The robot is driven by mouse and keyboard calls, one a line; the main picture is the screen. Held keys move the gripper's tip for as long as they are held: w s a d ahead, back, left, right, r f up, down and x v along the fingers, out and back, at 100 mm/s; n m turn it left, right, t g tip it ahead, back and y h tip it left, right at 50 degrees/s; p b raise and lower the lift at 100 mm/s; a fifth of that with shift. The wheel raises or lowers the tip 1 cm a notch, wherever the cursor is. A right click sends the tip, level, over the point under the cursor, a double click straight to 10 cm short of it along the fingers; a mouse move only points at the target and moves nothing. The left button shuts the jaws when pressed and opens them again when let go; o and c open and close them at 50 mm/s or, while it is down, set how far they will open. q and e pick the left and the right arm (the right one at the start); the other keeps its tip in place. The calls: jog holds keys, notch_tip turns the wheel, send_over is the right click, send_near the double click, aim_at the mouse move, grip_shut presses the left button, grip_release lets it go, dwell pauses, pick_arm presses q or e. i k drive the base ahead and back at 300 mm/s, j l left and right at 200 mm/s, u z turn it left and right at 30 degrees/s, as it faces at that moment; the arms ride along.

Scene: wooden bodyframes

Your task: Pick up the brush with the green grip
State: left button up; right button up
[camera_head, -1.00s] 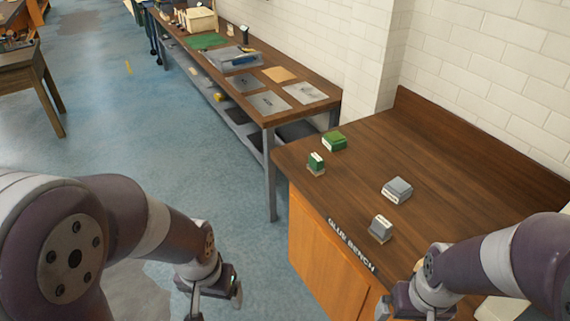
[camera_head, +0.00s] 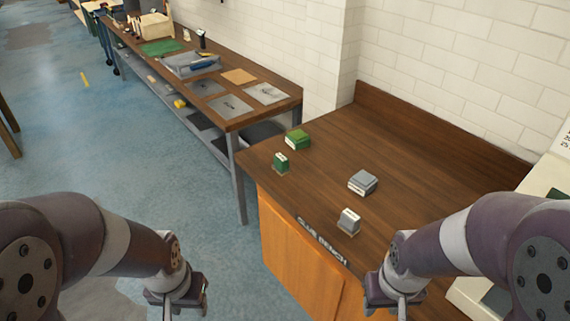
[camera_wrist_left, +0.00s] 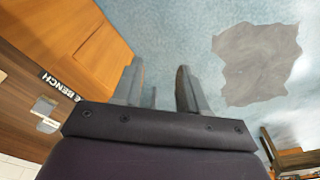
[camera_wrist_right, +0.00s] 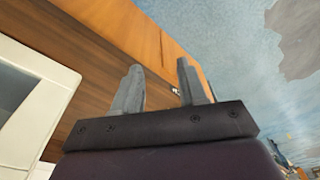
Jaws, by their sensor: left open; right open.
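A small upright block-shaped item with a green upper part and pale base, which looks like the brush with the green grip (camera_head: 281,162), stands near the left edge of the glue bench (camera_head: 420,150). A wider green block (camera_head: 297,139) lies just behind it. A similar small grey-topped item (camera_head: 349,221) stands near the front edge, with a wider grey block (camera_head: 363,181) behind it. My left gripper (camera_wrist_left: 158,78) is open and empty over the floor, left of the bench. My right gripper (camera_wrist_right: 157,75) is open and empty by the bench's front. Both are well apart from the green items.
A long workbench (camera_head: 290,104) with grey sheets, a grey tray (camera_head: 190,66) and a green mat (camera_head: 162,47) runs along the wall at the back left. A whitish machine (camera_head: 470,297) stands at the right. Blue floor (camera_head: 130,150) at the left is clear.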

aim_at(280, 165)
jog(key=i+j+z, duration=0.2)
jog(key=z, duration=0.15)
jog(key=i+j+z, duration=0.55)
jog(key=j+z, duration=0.15)
jog(key=i+j, duration=0.2)
jog(key=j, duration=0.15)
jog(key=i+j, duration=0.15)
jog(key=j, duration=0.25)
jog(key=i+j+z, duration=0.1)
jog(key=j, duration=0.25)
jog(key=i+j, duration=0.25)
jog(key=j, duration=0.15)
jog(key=i+j, duration=0.15)
jog(key=j, duration=0.2)
